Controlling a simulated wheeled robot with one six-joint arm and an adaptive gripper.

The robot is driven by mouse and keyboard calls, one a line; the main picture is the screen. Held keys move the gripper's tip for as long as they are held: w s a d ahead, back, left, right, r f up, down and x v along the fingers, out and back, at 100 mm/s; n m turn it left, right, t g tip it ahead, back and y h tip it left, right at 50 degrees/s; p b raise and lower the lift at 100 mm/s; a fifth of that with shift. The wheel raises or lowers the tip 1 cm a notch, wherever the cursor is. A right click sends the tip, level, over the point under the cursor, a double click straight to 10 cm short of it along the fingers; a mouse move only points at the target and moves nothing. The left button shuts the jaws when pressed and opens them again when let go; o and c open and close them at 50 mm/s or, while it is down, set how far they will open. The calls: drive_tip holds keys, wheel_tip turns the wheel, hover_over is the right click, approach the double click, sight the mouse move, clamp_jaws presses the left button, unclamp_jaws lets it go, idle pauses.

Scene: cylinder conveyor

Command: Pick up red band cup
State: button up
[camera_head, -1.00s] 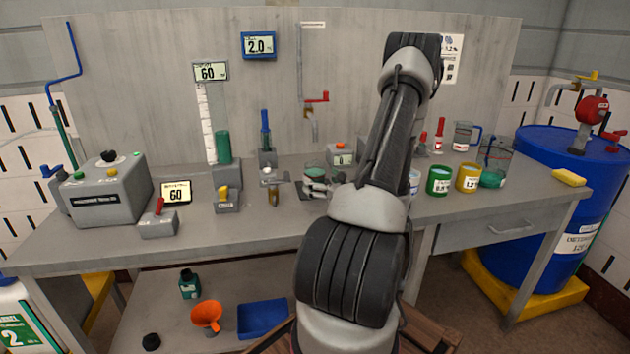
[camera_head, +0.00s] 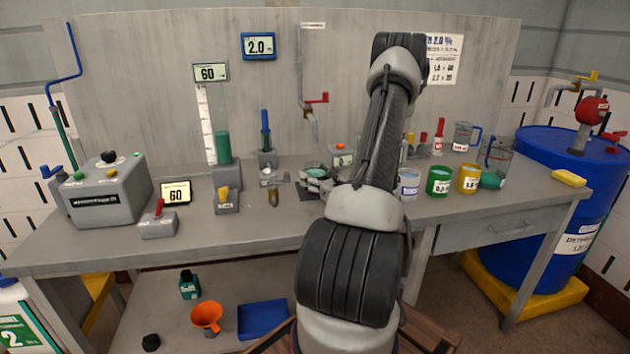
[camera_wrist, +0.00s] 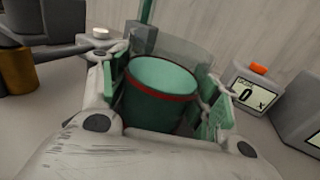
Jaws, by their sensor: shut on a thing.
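The cup's lower part is hidden by my gripper. I cannot tell whether its base touches the surface below.
A display reading 0 (camera_wrist: 247,95) stands close right of my gripper. An amber-bottomed fixture (camera_head: 270,180) is to the left. White (camera_head: 409,184), green (camera_head: 438,181) and yellow (camera_head: 468,179) cups stand right of my arm. The bench front (camera_head: 270,220) is clear.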

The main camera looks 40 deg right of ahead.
wheel_tip(320, 180, up, 10)
idle(0.6)
drive_tip(key=o, duration=1)
drive_tip(key=c, duration=0.9)
